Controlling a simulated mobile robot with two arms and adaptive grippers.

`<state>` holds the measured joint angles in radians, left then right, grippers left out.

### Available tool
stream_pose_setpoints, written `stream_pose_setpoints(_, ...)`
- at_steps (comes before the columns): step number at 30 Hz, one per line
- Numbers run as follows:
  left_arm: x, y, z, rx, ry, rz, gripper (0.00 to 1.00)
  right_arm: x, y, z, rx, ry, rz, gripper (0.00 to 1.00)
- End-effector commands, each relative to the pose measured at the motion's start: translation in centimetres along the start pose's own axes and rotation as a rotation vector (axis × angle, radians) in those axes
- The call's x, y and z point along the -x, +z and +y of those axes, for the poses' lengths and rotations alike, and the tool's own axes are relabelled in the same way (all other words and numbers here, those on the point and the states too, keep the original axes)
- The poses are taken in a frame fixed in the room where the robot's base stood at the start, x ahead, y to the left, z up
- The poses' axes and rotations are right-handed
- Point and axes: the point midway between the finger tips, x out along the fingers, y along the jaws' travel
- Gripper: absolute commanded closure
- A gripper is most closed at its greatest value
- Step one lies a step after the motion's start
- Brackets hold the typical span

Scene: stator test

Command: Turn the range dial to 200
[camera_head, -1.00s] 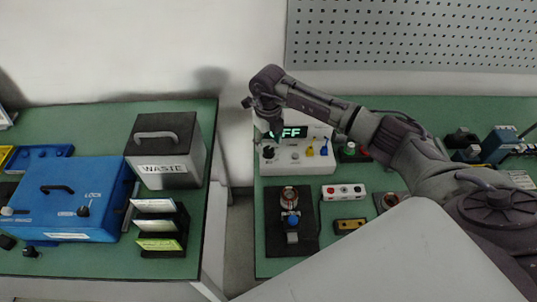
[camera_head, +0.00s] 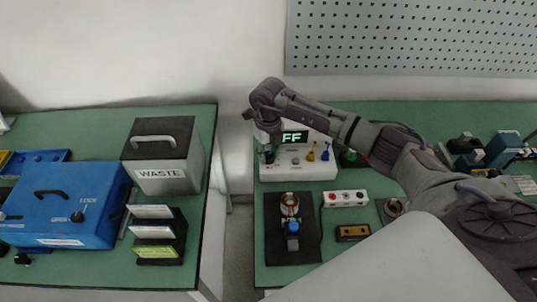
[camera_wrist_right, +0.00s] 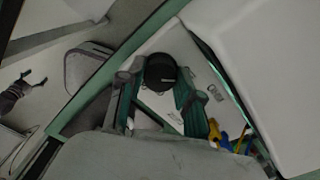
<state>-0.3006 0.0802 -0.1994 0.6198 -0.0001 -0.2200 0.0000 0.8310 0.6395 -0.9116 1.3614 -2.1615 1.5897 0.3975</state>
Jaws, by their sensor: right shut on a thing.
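My right gripper (camera_wrist_right: 158,95) has its two green-grey fingers on either side of the black range dial (camera_wrist_right: 161,71) and is shut on it in the right wrist view. The dial sits on the white face of the tester, with printed marks beside it, too small to read. In the head view my right gripper (camera_head: 268,150) reaches down at the left end of the tester (camera_head: 300,172) and hides the dial. The green display (camera_head: 293,138) is partly covered; the letters "FF" show. My left gripper (camera_wrist_right: 22,88) appears at the left edge of the wrist view, its fingers apart.
Blue and yellow clips (camera_head: 318,152) stand on the tester, right of my gripper. A stator fixture (camera_head: 290,212) and a white button box (camera_head: 345,198) lie in front. The waste box (camera_head: 165,165) and blue lock box (camera_head: 65,205) are on the left table, across a gap.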

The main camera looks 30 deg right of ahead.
Motion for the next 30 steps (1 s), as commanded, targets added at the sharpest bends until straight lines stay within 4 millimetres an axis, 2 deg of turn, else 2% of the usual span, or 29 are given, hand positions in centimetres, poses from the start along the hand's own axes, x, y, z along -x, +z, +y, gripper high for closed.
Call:
stream_pose_setpoints(2, 0.6, -0.1, 0.0, 0.000, 0.000, 0.001, 0.22, 0.2, 0.0, 0.0, -0.082, -0.001, 0.001, 0.88)
stream_pose_setpoints(18, 5.1, -0.6, -0.1, 0.000, 0.000, 0.002, 0.22, 0.3, 0.0, 0.0, -1.073, -0.001, 0.002, 0.88)
stream_pose_setpoints(21, 5.2, -0.6, -0.1, 0.000, 0.000, 0.002, 0.22, 0.1, 0.0, 0.0, -1.153, 0.000, 0.001, 0.88)
stream_pose_setpoints(27, 5.1, -0.6, -0.1, 0.000, 0.000, 0.002, 0.22, 0.0, 0.0, 0.0, -1.169, 0.001, -0.001, 0.88)
stream_pose_setpoints(28, 5.1, -0.6, -0.1, 0.000, 0.000, 0.002, 0.22, 0.0, 0.0, 0.0, -1.168, 0.001, -0.001, 0.64)
stream_pose_setpoints(30, 5.1, -0.6, 0.0, 0.000, 0.001, 0.002, 0.22, 0.0, 0.0, 0.0, -1.168, 0.001, -0.001, 0.52)
